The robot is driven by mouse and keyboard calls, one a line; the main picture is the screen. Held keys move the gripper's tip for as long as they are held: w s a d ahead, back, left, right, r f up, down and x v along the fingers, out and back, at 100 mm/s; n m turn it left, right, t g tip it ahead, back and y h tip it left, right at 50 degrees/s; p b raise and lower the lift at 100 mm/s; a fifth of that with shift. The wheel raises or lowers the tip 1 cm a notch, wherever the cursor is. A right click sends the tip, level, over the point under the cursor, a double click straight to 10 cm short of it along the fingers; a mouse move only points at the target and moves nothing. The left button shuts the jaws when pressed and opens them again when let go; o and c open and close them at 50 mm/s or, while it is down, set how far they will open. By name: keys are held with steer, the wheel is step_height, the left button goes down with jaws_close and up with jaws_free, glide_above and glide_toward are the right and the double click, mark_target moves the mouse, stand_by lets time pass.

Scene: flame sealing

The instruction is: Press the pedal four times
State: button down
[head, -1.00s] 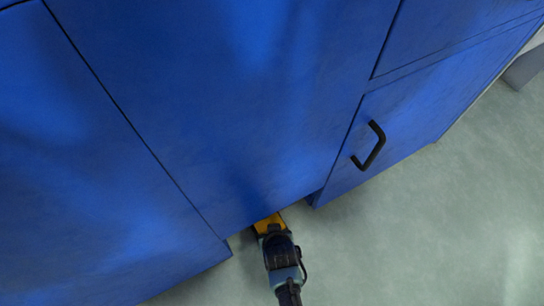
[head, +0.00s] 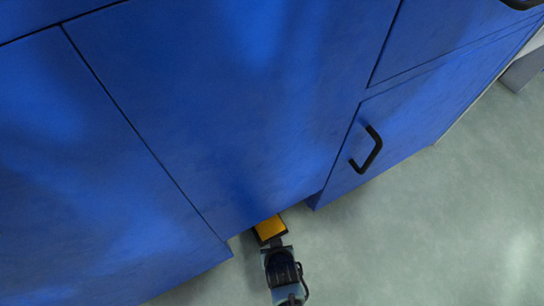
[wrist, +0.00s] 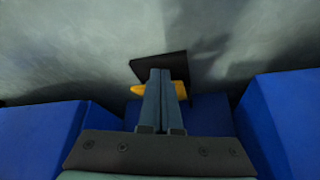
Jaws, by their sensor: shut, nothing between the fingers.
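The pedal has a yellow-orange top (head: 268,229) and a dark base. It sits low at the foot of the blue cabinet, at the gap in its lower edge. My gripper (head: 276,243) is at the near side of the pedal, with its fingers toward it. In the wrist view my two fingers (wrist: 161,73) lie together with nothing between them. Behind them shows the dark base (wrist: 158,64), with yellow (wrist: 137,90) on both sides of the fingers. The fingers hide the pedal's middle there. I cannot tell whether they touch it.
The blue cabinet (head: 230,110) fills the upper left and middle. A black handle (head: 368,150) sticks out of its right-hand door. The grey floor (head: 420,240) is clear to the right and in front.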

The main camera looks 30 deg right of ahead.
steer(key=p+v, duration=1)
steer(key=v, duration=0.3)
steer(key=shift+w, duration=0.1)
stand_by(0.9)
